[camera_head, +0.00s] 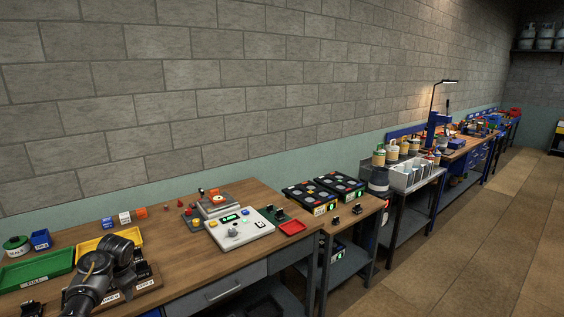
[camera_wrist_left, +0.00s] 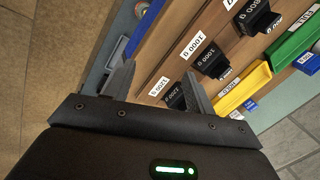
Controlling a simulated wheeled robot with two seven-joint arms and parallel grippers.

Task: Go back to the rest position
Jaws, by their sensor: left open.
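My left gripper (camera_wrist_left: 157,82) is open, with its two dark fingers spread apart in the left wrist view. It is over a wooden rack (camera_wrist_left: 150,68) of black weights. The nearest black weight (camera_wrist_left: 174,98) shows beside the right-hand finger, partly hidden by it; I cannot tell whether they touch. Another black weight (camera_wrist_left: 213,64) sits further along the rack, by a white label reading 1000 g. In the head view my left arm (camera_head: 100,268) is low at the left, over the bench, and covers part of the rack. My right gripper is in neither view.
A yellow tray (camera_head: 92,249) and a green tray (camera_head: 38,268) lie on the wooden bench (camera_head: 185,264) around my left arm. A white scale (camera_head: 239,228) stands to the right, with a red tray (camera_head: 293,228) beside it. Bare benchtop separates arm and scale. Floor is clear at right.

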